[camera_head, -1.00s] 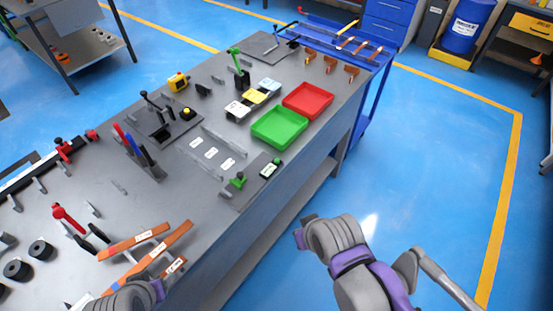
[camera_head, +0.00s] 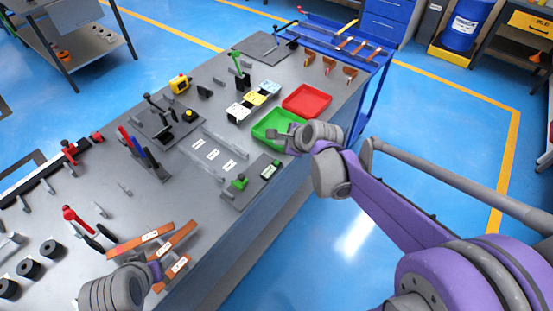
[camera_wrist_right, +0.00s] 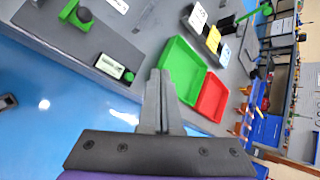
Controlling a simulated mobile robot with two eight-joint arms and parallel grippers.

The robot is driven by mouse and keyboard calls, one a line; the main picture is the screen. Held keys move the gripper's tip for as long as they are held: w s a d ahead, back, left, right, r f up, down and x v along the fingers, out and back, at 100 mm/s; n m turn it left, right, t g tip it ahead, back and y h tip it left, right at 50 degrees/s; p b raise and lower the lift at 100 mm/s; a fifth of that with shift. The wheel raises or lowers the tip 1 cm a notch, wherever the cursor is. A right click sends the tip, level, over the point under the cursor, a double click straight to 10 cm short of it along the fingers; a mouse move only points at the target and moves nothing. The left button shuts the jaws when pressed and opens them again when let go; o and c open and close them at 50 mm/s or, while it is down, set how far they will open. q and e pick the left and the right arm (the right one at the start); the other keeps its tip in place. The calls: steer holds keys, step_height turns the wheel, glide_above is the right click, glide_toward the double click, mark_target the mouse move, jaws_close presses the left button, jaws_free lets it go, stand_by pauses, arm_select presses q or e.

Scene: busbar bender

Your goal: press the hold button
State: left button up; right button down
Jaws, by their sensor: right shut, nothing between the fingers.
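A yellow box with a dark face (camera_head: 180,84) stands toward the back left of the bench. A small yellow-topped button (camera_head: 189,115) sits on the dark fixture plate with black levers. I cannot read a label on either, so which is the hold button is unclear. My right gripper (camera_head: 272,135) is over the green tray, well right of both; in the right wrist view its fingers (camera_wrist_right: 160,75) are together and empty. My left gripper (camera_head: 155,271) is at the near edge by the copper bars, mostly hidden by its wrist.
The green tray (camera_head: 262,131) and red tray (camera_head: 307,101) lie along the bench's right side. White and yellow cards (camera_head: 255,98) stand behind them. A plate with a green clamp (camera_head: 240,182) and small display lies nearer. Upright levers (camera_head: 137,150) stand left of centre.

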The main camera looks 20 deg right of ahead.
arm_select(q)
steer(key=shift+r, duration=0.1)
arm_select(e)
steer(key=shift+w+d+m, duration=0.25)
steer(key=shift+w+m, duration=0.35)
steer(key=shift+m, duration=0.1)
arm_select(q)
steer(key=shift+g, duration=0.3)
steer(key=s+f+b, duration=0.1)
steer(key=f, duration=0.1)
steer(key=s+f+b, duration=0.1)
steer(key=f, duration=0.1)
steer(key=f+b, duration=0.2)
steer(key=shift+s+f, duration=0.1)
steer(key=shift+s, duration=0.3)
arm_select(e)
glide_above(277, 163)
steer(key=f, duration=0.7)
steer(key=shift+s+d+f, duration=0.3)
steer(key=shift+s+f, duration=0.1)
arm_select(q)
steer(key=shift+s+f+b, duration=0.15)
steer(key=shift+f+b, duration=0.3)
arm_select(e)
steer(key=shift+w+f, duration=0.1)
steer(key=shift+f, duration=0.35)
